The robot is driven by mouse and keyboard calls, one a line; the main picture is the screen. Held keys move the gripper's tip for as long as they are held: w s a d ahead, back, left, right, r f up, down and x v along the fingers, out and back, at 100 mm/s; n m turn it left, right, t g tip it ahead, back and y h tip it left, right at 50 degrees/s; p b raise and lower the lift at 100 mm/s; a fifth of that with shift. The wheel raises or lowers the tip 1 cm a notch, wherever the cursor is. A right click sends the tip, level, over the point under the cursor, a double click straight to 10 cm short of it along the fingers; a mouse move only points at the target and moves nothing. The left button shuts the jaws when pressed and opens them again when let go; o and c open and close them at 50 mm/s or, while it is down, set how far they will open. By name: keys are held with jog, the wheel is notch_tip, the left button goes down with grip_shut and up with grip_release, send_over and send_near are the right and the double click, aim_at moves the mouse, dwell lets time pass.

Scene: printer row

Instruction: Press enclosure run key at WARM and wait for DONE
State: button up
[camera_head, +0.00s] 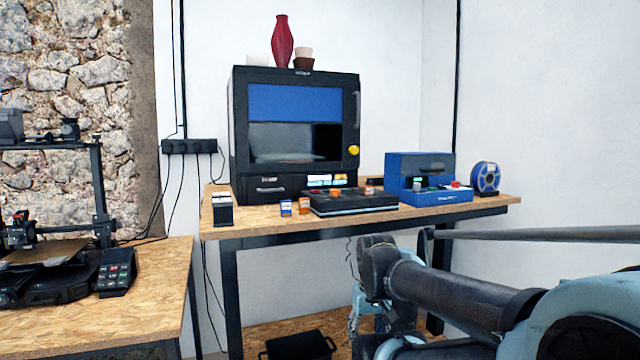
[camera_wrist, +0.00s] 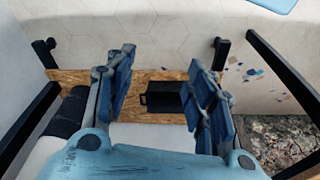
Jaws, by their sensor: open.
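The black enclosure (camera_head: 295,125) stands at the back of the wooden table in the head view. It has a blue panel behind its window and a yellow round knob (camera_head: 353,150) on its right side. A small lit display (camera_head: 326,181) glows on its lower front; its text is too small to read. I cannot make out which key is the run key. My gripper (camera_wrist: 160,88) shows in the wrist view with its two blue fingers spread apart and nothing between them. In the head view my arm reaches in from the lower right, below the table top, clear of the enclosure.
On the table (camera_head: 270,228) stand a black flat unit (camera_head: 350,202), a blue machine (camera_head: 425,180), a blue spool (camera_head: 486,178) and small boxes (camera_head: 286,208). A red vase (camera_head: 281,42) tops the enclosure. A black case (camera_head: 300,346) lies on the lower shelf. A printer stands left.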

grip_shut()
dwell(1.4)
